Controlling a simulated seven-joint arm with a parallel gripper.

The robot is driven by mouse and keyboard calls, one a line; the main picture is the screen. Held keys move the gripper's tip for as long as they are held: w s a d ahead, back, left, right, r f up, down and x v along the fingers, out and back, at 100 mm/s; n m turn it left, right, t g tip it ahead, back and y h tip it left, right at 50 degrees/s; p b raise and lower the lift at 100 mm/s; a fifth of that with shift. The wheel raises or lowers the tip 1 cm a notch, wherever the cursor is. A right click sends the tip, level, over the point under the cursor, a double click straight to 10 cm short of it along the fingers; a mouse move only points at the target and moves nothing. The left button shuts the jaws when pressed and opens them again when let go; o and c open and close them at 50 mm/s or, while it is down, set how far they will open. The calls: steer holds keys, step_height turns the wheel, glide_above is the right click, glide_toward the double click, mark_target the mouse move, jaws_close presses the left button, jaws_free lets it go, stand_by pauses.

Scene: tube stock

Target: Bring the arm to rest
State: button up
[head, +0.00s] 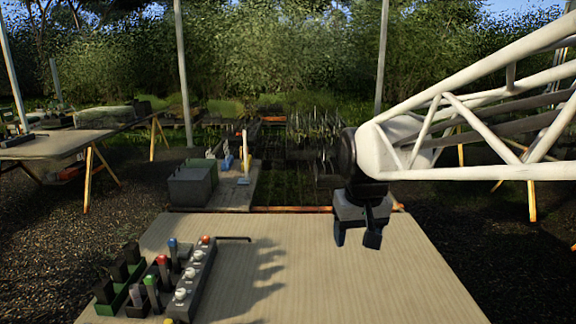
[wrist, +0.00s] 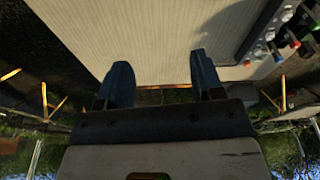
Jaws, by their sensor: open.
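My gripper (head: 358,236) hangs above the far right part of the wooden table (head: 310,275), with its fingers pointing down. In the wrist view the two blue-grey fingers of my gripper (wrist: 158,85) stand well apart, with nothing between them. My white lattice arm reaches in from the right in the head view. The gripper is apart from the tubes and racks, which stand at the table's left side.
A grey rack (head: 203,270) with white-capped tubes stands at the table's left, beside tubes with red, blue and green tops (head: 163,262) and a green tray (head: 120,292). A grey bin (head: 193,184) stands beyond the table's far edge. The table's middle and right are clear.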

steer(key=s+d+f, duration=0.2)
steer(key=s+f, duration=0.1)
steer(key=s, duration=0.6)
steer(key=s+d+f+m, duration=0.1)
steer(key=s+d+f, duration=0.2)
steer(key=s, duration=0.6)
steer(key=shift+s+f+m+t, duration=0.3)
steer(key=shift+s+f, duration=0.1)
steer(key=shift+f, duration=0.1)
steer(key=shift+w, duration=0.15)
stand_by(1.0)
